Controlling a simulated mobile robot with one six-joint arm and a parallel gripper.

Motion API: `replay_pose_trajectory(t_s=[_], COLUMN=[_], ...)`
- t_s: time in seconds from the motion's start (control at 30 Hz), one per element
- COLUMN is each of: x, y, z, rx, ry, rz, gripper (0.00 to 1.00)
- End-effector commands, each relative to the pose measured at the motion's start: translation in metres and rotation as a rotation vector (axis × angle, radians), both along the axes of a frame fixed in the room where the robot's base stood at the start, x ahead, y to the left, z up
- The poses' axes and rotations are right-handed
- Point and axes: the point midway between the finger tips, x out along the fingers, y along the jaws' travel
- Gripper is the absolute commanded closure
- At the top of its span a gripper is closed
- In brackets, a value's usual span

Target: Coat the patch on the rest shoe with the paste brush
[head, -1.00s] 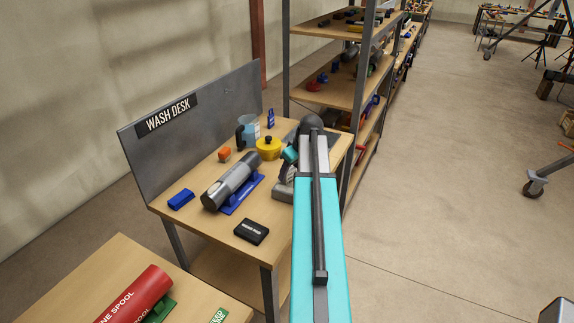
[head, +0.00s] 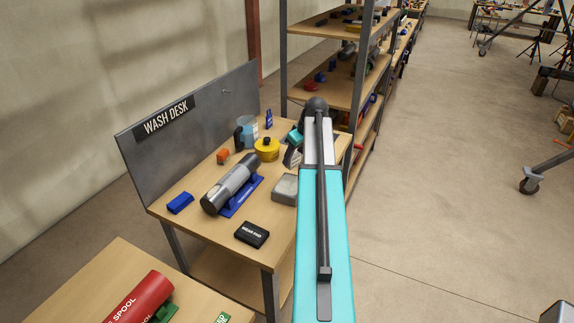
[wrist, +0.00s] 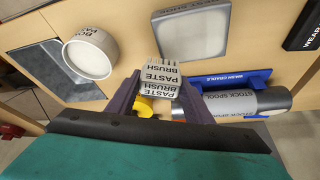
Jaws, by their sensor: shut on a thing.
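The paste brush (wrist: 160,76), a pale grey block with its name printed on it, is held between the two dark fingers of my gripper (wrist: 157,92) in the wrist view. The rest shoe (wrist: 158,45) is a grey block with a pale, rounded-square patch (wrist: 194,30) on its face, at the top of the wrist view. The brush appears below the shoe in that picture; I cannot tell the gap. In the head view the rest shoe (head: 284,190) lies on the wash desk's right side, partly covered by my arm. My gripper (head: 292,156) is small and partly hidden there.
A round pot (wrist: 90,54) with a pale top stands left of the shoe in the wrist view. The stock spool (head: 231,183) lies on its blue wash cradle (head: 243,196). A black wear pad (head: 252,233) is near the front edge. A yellow lidded container (head: 267,149) stands behind.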

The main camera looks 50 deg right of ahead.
Motion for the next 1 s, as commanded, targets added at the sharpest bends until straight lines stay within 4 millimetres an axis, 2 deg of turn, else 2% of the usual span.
replay_pose_trajectory(t_s=[0.2,0.37,1.0], x=[0.003,0.004,0.006], y=[0.003,0.005,0.008], z=[0.023,0.033,0.034], rx=[-0.001,-0.001,-0.001], ry=[-0.001,-0.001,0.0], rz=[0.005,0.008,0.012], gripper=[0.79,0.79,0.79])
